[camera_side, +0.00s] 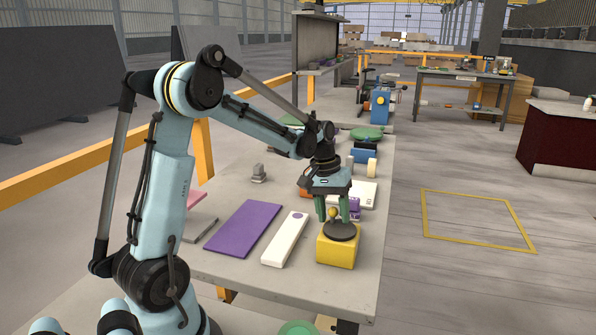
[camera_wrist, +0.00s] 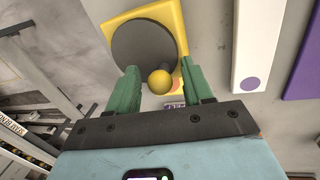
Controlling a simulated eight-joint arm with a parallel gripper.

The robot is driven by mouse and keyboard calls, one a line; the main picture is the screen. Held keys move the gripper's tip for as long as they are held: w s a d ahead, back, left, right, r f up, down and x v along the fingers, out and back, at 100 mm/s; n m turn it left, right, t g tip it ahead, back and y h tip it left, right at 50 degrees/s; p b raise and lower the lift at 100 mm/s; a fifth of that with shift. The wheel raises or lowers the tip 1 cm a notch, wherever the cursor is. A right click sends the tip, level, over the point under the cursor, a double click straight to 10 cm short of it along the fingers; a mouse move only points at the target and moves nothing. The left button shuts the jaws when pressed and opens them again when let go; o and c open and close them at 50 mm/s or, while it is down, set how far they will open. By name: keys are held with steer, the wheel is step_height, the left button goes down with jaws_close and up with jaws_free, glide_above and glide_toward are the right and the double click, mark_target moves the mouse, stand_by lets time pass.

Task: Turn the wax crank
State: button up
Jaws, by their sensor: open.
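In the wrist view the knob (camera_wrist: 160,82) stands out from the edge of the grey disc (camera_wrist: 143,52) on the yellow block (camera_wrist: 179,25). My gripper (camera_side: 337,218) points down over the crank with its green fingers apart. In the wrist view my gripper (camera_wrist: 159,68) is open, and the knob appears between the fingers with gaps on both sides. I cannot tell how deep the knob sits between them.
A white slab (camera_side: 285,240) and a purple slab (camera_side: 243,229) lie left of the crank on the grey table (camera_side: 307,288). A small purple object (camera_side: 355,207) and a white box (camera_side: 366,190) stand behind it. The table's right edge is close to the crank.

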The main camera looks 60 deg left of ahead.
steer(key=c, duration=0.9)
steer(key=shift+o, duration=0.2)
steer(key=shift+w+d+m, duration=0.15)
steer(key=shift+w+m, duration=0.1)
steer(key=shift+m, duration=0.45)
steer(key=o, duration=0.8)
steer(key=shift+o, duration=0.3)
step_height(320, 180, up, 12)
steer(key=s+a, duration=0.1)
steer(key=a, duration=0.1)
steer(key=shift+s, duration=0.2)
